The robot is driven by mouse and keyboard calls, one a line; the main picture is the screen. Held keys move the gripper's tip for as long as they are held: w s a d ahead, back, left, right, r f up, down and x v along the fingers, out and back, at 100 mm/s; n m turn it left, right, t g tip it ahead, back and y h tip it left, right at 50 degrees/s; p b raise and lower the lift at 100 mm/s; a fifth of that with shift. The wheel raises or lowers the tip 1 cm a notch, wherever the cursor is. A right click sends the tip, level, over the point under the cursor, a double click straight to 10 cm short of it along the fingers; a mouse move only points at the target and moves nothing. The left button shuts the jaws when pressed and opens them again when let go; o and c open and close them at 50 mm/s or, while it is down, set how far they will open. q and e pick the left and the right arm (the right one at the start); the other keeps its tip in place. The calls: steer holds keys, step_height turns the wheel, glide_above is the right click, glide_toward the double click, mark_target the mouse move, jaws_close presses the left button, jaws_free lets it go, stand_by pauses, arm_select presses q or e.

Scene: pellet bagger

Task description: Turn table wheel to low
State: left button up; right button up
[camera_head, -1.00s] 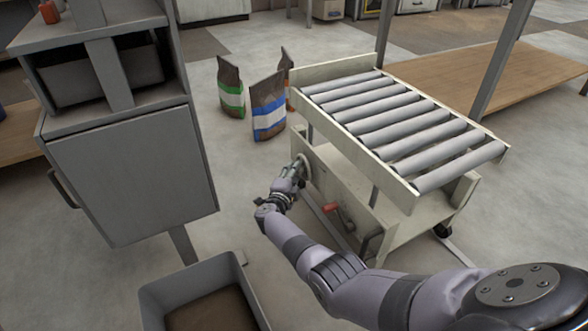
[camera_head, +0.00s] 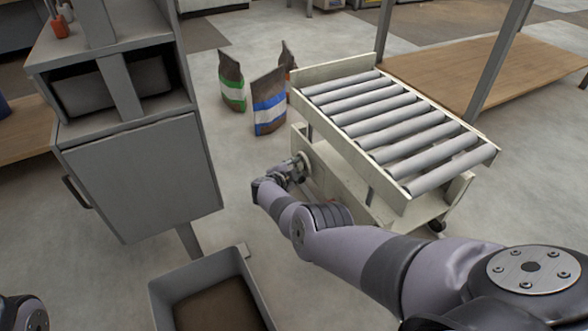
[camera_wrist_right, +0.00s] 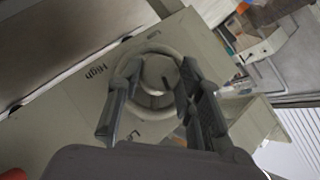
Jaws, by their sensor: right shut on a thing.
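The roller table (camera_head: 385,130) stands right of centre in the head view, with a pale body under its rollers. Its round wheel (camera_head: 303,160) is on the body's left end. In the right wrist view the wheel (camera_wrist_right: 150,100) faces me, with a lighter hub. A "High" label is to its left and a "Low" label above it; a third label below is partly hidden. My right gripper (camera_head: 296,170) is shut on the wheel, one finger on either side of the hub in the wrist view (camera_wrist_right: 160,70). My left gripper is out of view.
Several bags (camera_head: 267,102) stand on the floor behind the wheel. A grey cabinet (camera_head: 140,175) is at the left, with a grey bin (camera_head: 245,268) in front. A wooden surface (camera_head: 425,75) lies behind the table. Floor between cabinet and table is open.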

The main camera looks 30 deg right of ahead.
steer(key=o, duration=1.1)
steer(key=shift+o, duration=0.2)
steer(key=shift+r, duration=0.1)
steer(key=shift+w+a+r, duration=0.2)
steer(key=shift+r, duration=0.2)
step_height(320, 180, up, 9)
steer(key=shift+s+d, duration=0.2)
steer(key=shift+d, duration=0.05)
